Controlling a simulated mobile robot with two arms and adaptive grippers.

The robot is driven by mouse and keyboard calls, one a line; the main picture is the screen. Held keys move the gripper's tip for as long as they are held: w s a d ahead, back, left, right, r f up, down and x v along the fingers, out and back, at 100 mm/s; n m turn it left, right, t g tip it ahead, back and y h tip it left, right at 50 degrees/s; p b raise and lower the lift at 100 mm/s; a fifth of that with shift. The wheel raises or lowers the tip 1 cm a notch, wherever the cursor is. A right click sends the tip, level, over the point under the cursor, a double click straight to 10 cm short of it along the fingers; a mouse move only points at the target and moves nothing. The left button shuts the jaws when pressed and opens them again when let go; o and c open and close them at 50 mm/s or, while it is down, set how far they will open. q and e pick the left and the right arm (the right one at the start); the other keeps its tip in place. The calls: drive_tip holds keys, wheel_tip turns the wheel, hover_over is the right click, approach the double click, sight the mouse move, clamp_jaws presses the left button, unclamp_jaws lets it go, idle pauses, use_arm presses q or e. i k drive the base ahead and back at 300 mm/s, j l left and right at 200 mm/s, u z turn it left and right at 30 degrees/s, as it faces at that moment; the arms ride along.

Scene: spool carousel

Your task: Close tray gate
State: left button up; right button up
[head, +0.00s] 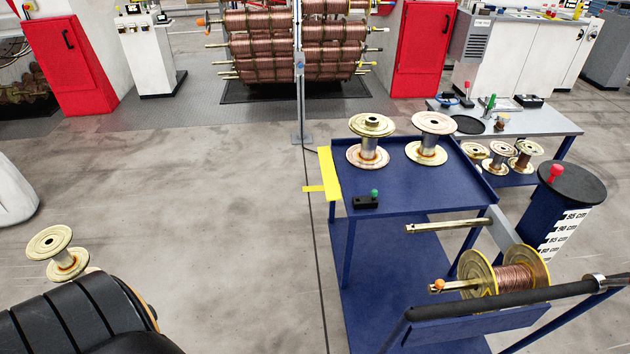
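The blue tray (400,190) is the top of a blue cart right of centre in the head view. A yellow gate (329,172) runs along the tray's left edge, with a yellow tab (313,189) sticking out to the left. I cannot tell whether the gate stands upright or lies folded outward. Two empty pale spools, one on the left (368,142) and one on the right (433,139), stand upright near the tray's back edge. A black block with a green knob (367,201) sits near the tray's front left. Neither of my grippers is in view.
A copper-wound spool (505,275) sits on a lower rod at the cart's near end, by a black push bar (520,296). A grey table (510,122) stands behind right. A pale spool (52,250) is at lower left. The floor left of the cart is clear.

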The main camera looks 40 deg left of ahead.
sight(331, 184)
drive_tip(key=j+z, duration=0.15)
drive_tip(key=j, duration=0.4)
drive_tip(key=j+z, duration=0.2)
drive_tip(key=j, duration=0.4)
drive_tip(key=k+j+z, duration=0.15)
drive_tip(key=j, duration=0.4)
